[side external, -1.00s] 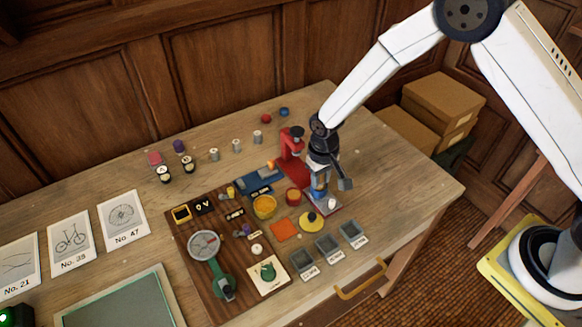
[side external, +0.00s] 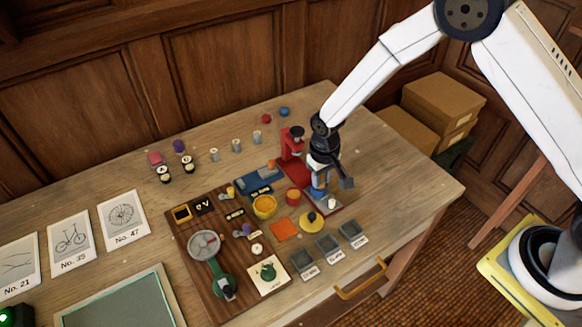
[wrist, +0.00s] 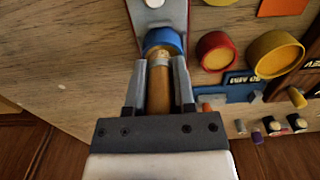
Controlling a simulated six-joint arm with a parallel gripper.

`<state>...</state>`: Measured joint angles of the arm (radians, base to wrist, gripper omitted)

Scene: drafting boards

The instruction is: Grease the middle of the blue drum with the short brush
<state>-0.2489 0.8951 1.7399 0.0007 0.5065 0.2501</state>
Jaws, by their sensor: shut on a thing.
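The blue drum (wrist: 163,39) sits on a pale plate on a red base, straight ahead of my fingers in the wrist view. In the side view the drum (side external: 318,193) shows only partly, below my gripper (side external: 322,178). My gripper (wrist: 160,75) is shut on a short brush (wrist: 158,88) with a tan handle and a metal ferrule.
A red press (side external: 292,145) stands close behind my gripper. A red pot (side external: 293,196), a yellow pot (side external: 264,206) and a yellow disc with a black knob (side external: 312,221) are nearby. Labelled grey trays (side external: 328,246) line the front. The table's right end is clear.

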